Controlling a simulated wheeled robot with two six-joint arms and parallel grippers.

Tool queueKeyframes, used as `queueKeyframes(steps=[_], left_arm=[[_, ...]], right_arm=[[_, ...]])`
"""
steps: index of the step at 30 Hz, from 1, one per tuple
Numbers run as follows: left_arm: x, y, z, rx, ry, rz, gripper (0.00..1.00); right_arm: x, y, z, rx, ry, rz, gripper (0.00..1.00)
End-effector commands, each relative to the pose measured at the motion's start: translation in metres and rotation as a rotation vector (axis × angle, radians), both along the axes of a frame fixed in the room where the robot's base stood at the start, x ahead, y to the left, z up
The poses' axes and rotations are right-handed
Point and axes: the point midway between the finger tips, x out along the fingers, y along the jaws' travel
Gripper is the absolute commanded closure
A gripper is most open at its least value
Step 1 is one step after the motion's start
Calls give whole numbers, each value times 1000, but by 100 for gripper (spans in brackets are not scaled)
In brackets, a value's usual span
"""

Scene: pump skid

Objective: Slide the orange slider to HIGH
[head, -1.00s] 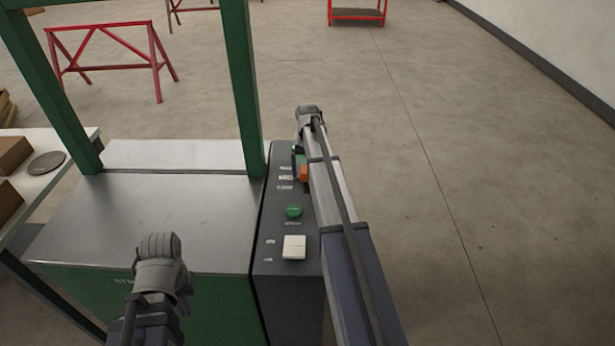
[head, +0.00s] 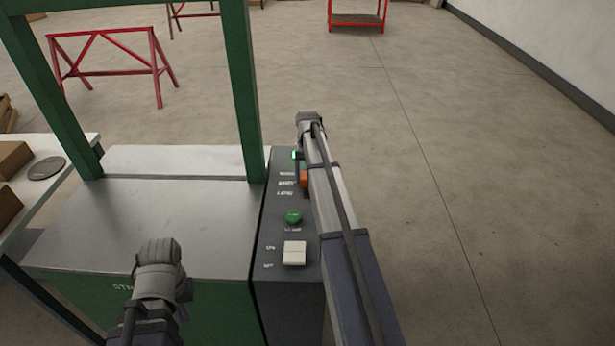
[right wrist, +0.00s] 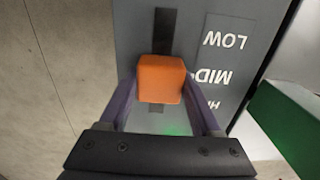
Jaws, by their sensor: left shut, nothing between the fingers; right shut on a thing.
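The orange slider (right wrist: 161,78) sits in a dark vertical slot (right wrist: 164,32) on the grey control panel. In the right wrist view its block is beside the MID label (right wrist: 208,76), with LOW (right wrist: 225,40) farther up and HIGH partly hidden below. My right gripper (right wrist: 160,92) is shut on the slider, one purple finger at each side. In the head view the slider (head: 304,179) shows only as an orange patch beside my right arm, which hides the right gripper's fingers. My left gripper (head: 159,255) is shut and empty, over the skid's front left; its fingertips are hard to see.
The panel (head: 272,215) also carries a green button (head: 293,216) and a white rocker switch (head: 294,253). Green frame posts (head: 240,85) rise left of it. A white table (head: 75,153) stands at far left. The floor to the right is clear.

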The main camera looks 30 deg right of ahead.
Motion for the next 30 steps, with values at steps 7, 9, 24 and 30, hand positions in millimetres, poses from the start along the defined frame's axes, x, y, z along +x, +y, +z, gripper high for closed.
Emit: queueKeyframes(steps=[7, 9, 24, 30], left_arm=[[0, 0, 0, 0, 0, 0, 100], [0, 0, 0, 0, 0, 0, 100], [0, 0, 0, 0, 0, 0, 100], [0, 0, 0, 0, 0, 0, 100]], right_arm=[[0, 0, 0, 0, 0, 0, 100], [0, 0, 0, 0, 0, 0, 100], [43, -26, 0, 0, 0, 0, 100], [48, -29, 0, -2, -3, 1, 100]])
